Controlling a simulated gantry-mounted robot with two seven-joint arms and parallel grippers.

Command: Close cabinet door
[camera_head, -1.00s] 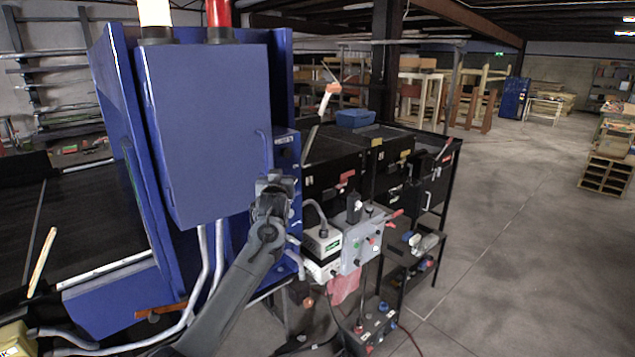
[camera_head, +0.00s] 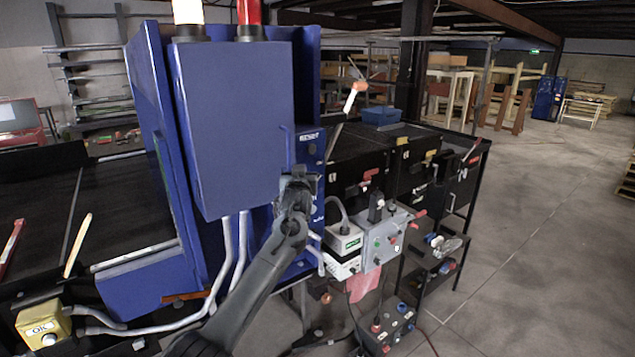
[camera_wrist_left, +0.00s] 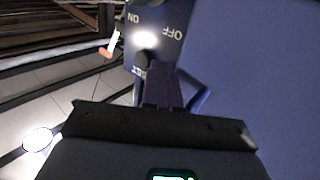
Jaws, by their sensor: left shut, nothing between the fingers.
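The blue cabinet door (camera_head: 236,125) faces me on the left side of the head view. It lies close against the blue cabinet body, and I cannot tell whether it is fully flush. Its handle (camera_head: 287,148) is a thin bar near the right edge. My left gripper (camera_head: 298,176) is shut and empty, just below and right of the handle at the door's lower right. In the left wrist view, the shut fingers (camera_wrist_left: 163,88) are in front of the blue door (camera_wrist_left: 262,75) and a blue panel marked ON and OFF (camera_wrist_left: 150,35). My right gripper is not in view.
A grey control box (camera_head: 383,240) and a white box (camera_head: 343,245) stand right of my arm, with cables below. A black conveyor (camera_head: 130,190) lies left of the cabinet. A yellow OK button box (camera_head: 43,325) is at lower left. Open floor (camera_head: 540,230) is to the right.

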